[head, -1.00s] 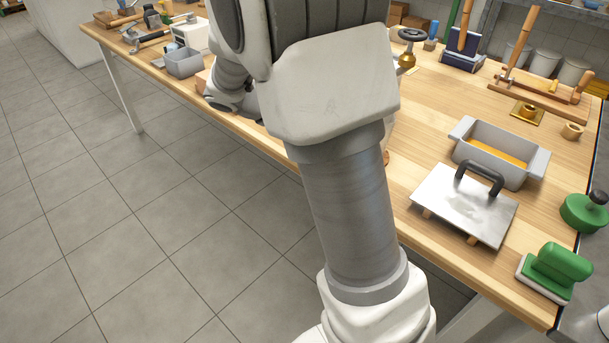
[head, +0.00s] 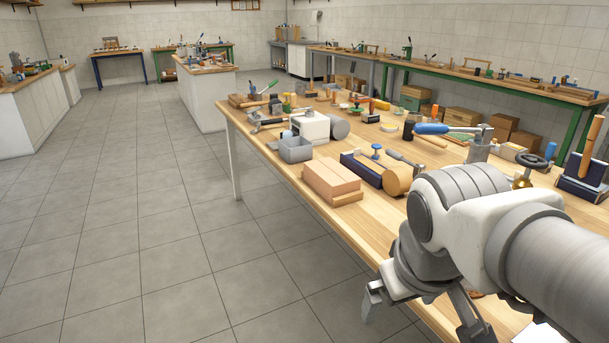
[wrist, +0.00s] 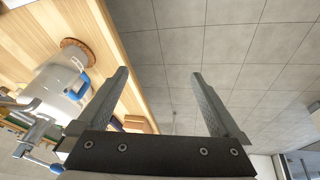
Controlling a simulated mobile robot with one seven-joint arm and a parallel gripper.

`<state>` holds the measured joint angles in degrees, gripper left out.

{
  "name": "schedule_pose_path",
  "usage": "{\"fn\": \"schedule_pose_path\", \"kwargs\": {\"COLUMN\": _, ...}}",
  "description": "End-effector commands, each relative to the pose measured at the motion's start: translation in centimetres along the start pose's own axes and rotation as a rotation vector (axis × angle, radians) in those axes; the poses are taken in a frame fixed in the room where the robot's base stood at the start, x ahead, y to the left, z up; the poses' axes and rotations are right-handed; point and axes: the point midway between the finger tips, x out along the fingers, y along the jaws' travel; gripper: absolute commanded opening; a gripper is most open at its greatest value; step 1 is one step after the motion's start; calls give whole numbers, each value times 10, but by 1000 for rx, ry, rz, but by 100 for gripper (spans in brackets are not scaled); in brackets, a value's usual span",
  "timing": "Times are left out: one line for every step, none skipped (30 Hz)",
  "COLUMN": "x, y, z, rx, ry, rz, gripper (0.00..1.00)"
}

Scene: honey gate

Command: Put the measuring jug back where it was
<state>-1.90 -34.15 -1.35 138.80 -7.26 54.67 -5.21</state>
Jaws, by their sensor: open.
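I cannot make out a measuring jug for certain. A pale grey vessel with a blue part (wrist: 52,88) stands on the table at the left of the wrist view, by a round brown mat (wrist: 78,46). A grey metal cylinder (head: 478,148) with a blue-handled lever shows behind my arm in the head view; I cannot tell if it is the same vessel. My gripper (head: 422,314) is beside the table's front edge, fingers pointing down. In the wrist view my gripper (wrist: 160,75) is open and empty, with floor between its fingers.
The tiled floor (head: 160,220) at left is clear. Other benches stand farther back.

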Motion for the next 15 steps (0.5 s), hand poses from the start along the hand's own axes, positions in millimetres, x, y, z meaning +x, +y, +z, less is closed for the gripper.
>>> {"fn": "schedule_pose_path", "kwargs": {"x": -5, "y": -5, "z": 4, "rx": 44, "ry": 38, "rz": -16, "gripper": 100}}
{"fn": "schedule_pose_path", "kwargs": {"x": -6, "y": -8, "z": 5, "rx": 68, "ry": 56, "rz": -25, "gripper": 100}}
{"fn": "schedule_pose_path", "kwargs": {"x": -9, "y": -12, "z": 6, "rx": 95, "ry": 76, "rz": -38, "gripper": 100}}
{"fn": "schedule_pose_path", "kwargs": {"x": -10, "y": -14, "z": 7, "rx": 113, "ry": 89, "rz": -46, "gripper": 100}}
{"fn": "schedule_pose_path", "kwargs": {"x": -11, "y": -16, "z": 8, "rx": 129, "ry": 100, "rz": -53, "gripper": 100}}
{"fn": "schedule_pose_path", "kwargs": {"x": -12, "y": -18, "z": 9, "rx": 146, "ry": 113, "rz": -60, "gripper": 100}}
{"fn": "schedule_pose_path", "kwargs": {"x": -13, "y": -19, "z": 9, "rx": 157, "ry": 121, "rz": -65, "gripper": 100}}
{"fn": "schedule_pose_path", "kwargs": {"x": -14, "y": -20, "z": 10, "rx": 165, "ry": 127, "rz": -69, "gripper": 100}}
{"fn": "schedule_pose_path", "kwargs": {"x": -14, "y": -21, "z": 10, "rx": 173, "ry": 131, "rz": -72, "gripper": 100}}
{"fn": "schedule_pose_path", "kwargs": {"x": -14, "y": -21, "z": 10, "rx": 177, "ry": 133, "rz": -74, "gripper": 100}}
{"fn": "schedule_pose_path", "kwargs": {"x": -14, "y": -22, "z": 10, "rx": 179, "ry": 135, "rz": -75, "gripper": 100}}
{"fn": "schedule_pose_path", "kwargs": {"x": -14, "y": -22, "z": 11, "rx": 181, "ry": 135, "rz": -76, "gripper": 100}}
{"fn": "schedule_pose_path", "kwargs": {"x": -14, "y": -22, "z": 10, "rx": 181, "ry": 135, "rz": -76, "gripper": 100}}
{"fn": "schedule_pose_path", "kwargs": {"x": -14, "y": -22, "z": 10, "rx": 181, "ry": 135, "rz": -76, "gripper": 100}}
{"fn": "schedule_pose_path", "kwargs": {"x": -14, "y": -22, "z": 10, "rx": 180, "ry": 134, "rz": -76, "gripper": 100}}
